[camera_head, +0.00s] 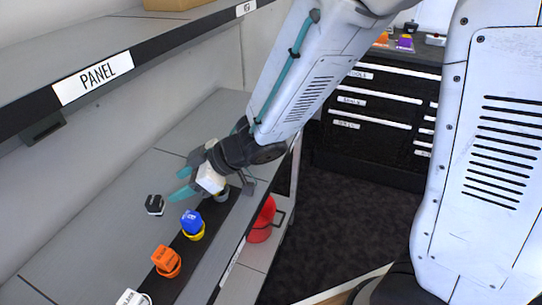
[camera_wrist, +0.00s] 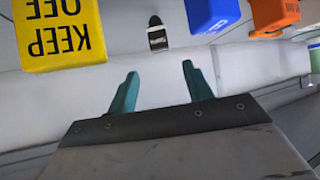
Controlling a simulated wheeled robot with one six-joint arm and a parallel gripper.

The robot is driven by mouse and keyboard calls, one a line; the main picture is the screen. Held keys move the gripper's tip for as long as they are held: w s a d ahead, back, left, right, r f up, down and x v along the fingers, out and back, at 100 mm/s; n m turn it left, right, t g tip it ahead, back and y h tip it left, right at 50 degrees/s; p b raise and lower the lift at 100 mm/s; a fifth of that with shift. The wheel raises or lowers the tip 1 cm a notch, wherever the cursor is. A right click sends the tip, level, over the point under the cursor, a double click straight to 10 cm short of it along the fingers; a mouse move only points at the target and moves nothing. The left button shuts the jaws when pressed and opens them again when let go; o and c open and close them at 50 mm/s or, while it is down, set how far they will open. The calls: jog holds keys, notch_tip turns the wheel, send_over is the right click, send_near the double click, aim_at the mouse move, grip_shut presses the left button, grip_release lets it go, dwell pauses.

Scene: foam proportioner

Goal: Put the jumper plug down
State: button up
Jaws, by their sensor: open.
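A small black piece with a white label (camera_head: 154,204) rests on the grey shelf near the wall; I take it for the jumper plug. In the wrist view the black piece (camera_wrist: 157,34) stands beyond my fingertips, with a clear gap between. My gripper (camera_head: 183,183) has teal fingers spread apart above the shelf, a little right of the black piece. In the wrist view my gripper (camera_wrist: 157,78) is open, with nothing between its fingers.
Blue (camera_head: 191,222), orange (camera_head: 165,259) and white (camera_head: 132,298) blocks stand along a dark strip at the shelf's front. A yellow "KEEP OFF" block (camera_wrist: 59,34) shows in the wrist view. A red bucket (camera_head: 262,220) sits below.

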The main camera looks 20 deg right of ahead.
jog(key=w+d+r+m+t+h, duration=0.3)
jog(key=d+r+m+h, duration=0.15)
jog(key=d, duration=0.65)
jog(key=w+d+r+m+t+h, duration=0.25)
jog(key=d+r+m+h, duration=0.2)
jog(key=d, duration=0.75)
jog(key=s+d+r+m+g+h, duration=0.1)
jog(key=s+d, duration=0.3)
jog(key=s, duration=0.5)
jog(key=s+d+r+m+g+h, duration=0.2)
jog(key=s+d+m+g, duration=0.2)
jog(key=s, duration=0.5)
jog(key=shift+d+r+g, duration=0.2)
jog(key=shift+d+g, duration=0.1)
jog(key=shift+g, duration=0.05)
jog(key=shift+o, duration=0.5)
jog(key=s+a+g+y, duration=0.1)
jog(key=s+g, duration=0.1)
jog(key=s, duration=0.4)
jog(key=shift+a+r, duration=0.3)
jog(key=shift+a, duration=0.1)
